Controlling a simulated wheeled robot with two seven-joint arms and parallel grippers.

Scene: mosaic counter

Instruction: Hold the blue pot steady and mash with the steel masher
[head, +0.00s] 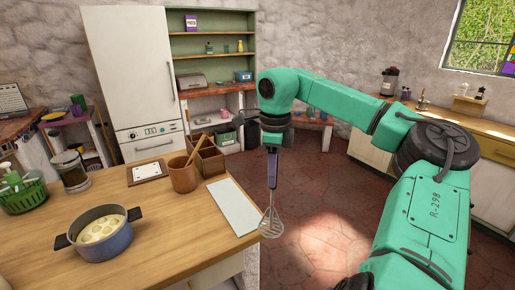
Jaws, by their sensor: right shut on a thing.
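The blue pot (101,242) stands upright on the wooden counter at the lower left. Pale round pieces of food (100,229) lie inside it, and its two dark handles point left and right. My right gripper (272,146) is shut on the upright handle of the steel masher (271,222). The masher hangs head down just past the right edge of the counter, well to the right of the pot. My left gripper is not in view, and nothing holds the pot.
On the counter (160,225) are a white board (233,207), a brown crock (184,176), a wooden divided box (208,160), a glass jar (72,174) and a green basket (22,194). The counter between pot and white board is clear.

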